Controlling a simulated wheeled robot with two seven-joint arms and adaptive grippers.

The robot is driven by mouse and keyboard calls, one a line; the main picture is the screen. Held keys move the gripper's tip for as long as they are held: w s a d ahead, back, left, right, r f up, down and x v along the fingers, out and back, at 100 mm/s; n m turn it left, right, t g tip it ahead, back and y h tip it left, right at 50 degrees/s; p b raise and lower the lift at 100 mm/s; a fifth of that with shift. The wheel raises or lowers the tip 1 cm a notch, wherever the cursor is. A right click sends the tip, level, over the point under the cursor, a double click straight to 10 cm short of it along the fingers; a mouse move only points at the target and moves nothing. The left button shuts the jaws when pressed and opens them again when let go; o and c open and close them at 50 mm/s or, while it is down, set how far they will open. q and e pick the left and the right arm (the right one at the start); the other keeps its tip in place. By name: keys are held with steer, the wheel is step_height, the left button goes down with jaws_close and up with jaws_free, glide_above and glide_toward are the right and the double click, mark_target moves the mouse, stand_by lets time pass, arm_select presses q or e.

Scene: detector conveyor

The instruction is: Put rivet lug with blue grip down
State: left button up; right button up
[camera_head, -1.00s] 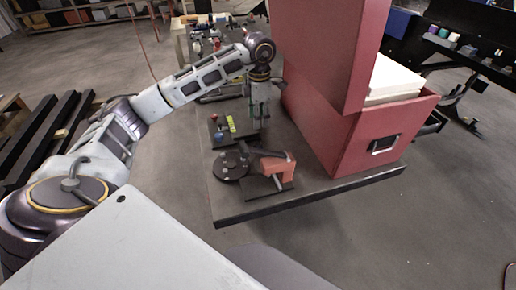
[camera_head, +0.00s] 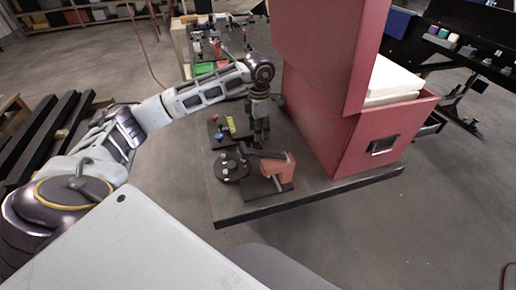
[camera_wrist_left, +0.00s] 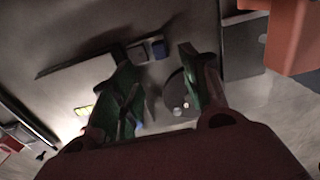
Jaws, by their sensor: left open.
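My left gripper (camera_head: 261,142) hangs from above over the dark table, beside the orange-handled press. In the left wrist view its two green fingers (camera_wrist_left: 156,58) are spread apart. My right gripper is not in view.
The press with its orange block (camera_head: 280,168) and the round dark disc (camera_head: 230,168) stand close in front of the gripper. A plate with a yellow label (camera_head: 231,125) is to its left. A tall red cabinet (camera_head: 320,120) stands to its right. The table's front edge (camera_head: 300,202) is bare.

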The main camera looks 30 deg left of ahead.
mark_target(258, 148)
arm_select(q)
steer(key=shift+f, duration=1.75)
steer(key=shift+s+f+p, duration=0.1)
steer(key=shift+f+p, duration=0.45)
steer(key=shift+f, duration=0.2)
steer(key=shift+a+f+p, duration=0.1)
steer(key=shift+f+p, duration=0.35)
steer(key=shift+f, duration=1.4)
steer(key=shift+c, duration=0.5)
jaws_close()
